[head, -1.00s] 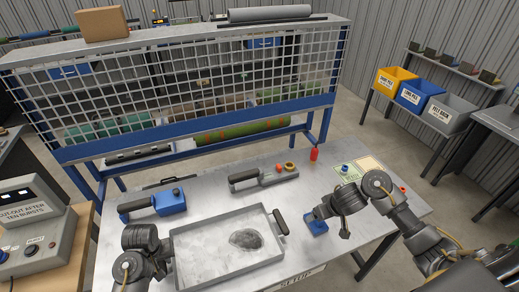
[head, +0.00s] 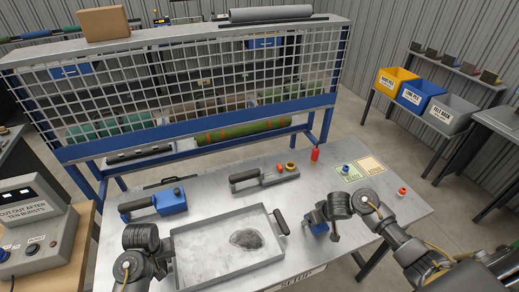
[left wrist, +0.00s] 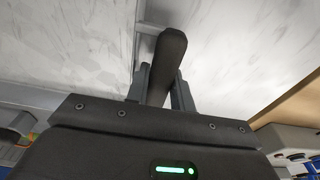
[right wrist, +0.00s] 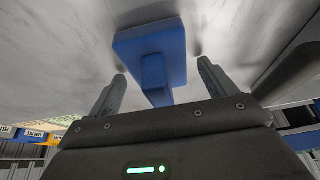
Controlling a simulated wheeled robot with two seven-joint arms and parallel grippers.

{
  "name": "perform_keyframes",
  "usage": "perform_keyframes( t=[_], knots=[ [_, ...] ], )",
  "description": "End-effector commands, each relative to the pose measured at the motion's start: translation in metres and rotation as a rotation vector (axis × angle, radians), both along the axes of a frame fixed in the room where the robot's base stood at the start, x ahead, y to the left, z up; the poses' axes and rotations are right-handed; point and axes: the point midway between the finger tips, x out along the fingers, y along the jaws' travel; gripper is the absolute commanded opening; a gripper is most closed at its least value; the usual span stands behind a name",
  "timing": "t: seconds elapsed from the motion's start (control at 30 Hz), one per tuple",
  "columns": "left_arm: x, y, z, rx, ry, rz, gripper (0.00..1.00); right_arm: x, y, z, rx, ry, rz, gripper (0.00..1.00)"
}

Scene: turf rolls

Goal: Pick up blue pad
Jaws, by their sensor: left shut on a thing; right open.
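The blue pad (head: 318,229) lies on the table right of the tray, partly covered by my right arm in the head view. The right wrist view shows its flat blue block (right wrist: 150,42) and a narrower blue grip (right wrist: 155,82). My right gripper (right wrist: 160,75) is open, with the grip between its fingers and gaps on both sides. My left gripper (left wrist: 160,82) is shut on a dark handle (left wrist: 169,52) at the left side of the grey tray (head: 202,281); the head view mostly hides this grasp.
The tray holds pale material with a dark grey patch (head: 246,239); its other dark handle (head: 281,221) is close to the pad. A blue tool (head: 172,203), a grey tool (head: 262,179) and a red bottle (head: 315,154) stand farther back. A mesh-fronted rack (head: 190,100) stands behind.

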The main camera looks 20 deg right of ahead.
Motion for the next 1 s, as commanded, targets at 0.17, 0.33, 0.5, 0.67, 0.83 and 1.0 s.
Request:
perform_keyframes(
  t=[0.17, 0.33, 0.5, 0.67, 0.83, 1.0],
  knots=[
    [0.0, 0.001, -0.001, 0.001, 0.001, 0.0, 0.0, 0.0, 0.0, -0.001, 0.0, 0.0, 0.001, 0.84],
    [0.0, 0.0, -0.001, 0.001, 0.002, 0.0, 0.0, 0.0, 0.0, -0.001, 0.0, 0.0, 0.0, 0.68],
    [0.0, 0.0, -0.001, 0.001, 0.002, 0.0, 0.0, 0.0, 0.0, -0.001, 0.0, 0.0, 0.0, 0.46],
    [0.0, 0.0, -0.001, 0.001, 0.002, 0.0, 0.0, 0.001, 0.0, 0.0, 0.0, -0.001, 0.0, 0.34],
    [0.0, 0.0, -0.001, 0.001, 0.002, 0.0, 0.0, 0.001, 0.0, 0.001, 0.0, -0.001, 0.0, 0.34],
    [0.0, 0.0, -0.001, 0.001, 0.002, 0.0, 0.0, 0.002, 0.0, 0.015, 0.002, -0.004, 0.001, 0.34]
  ],
)
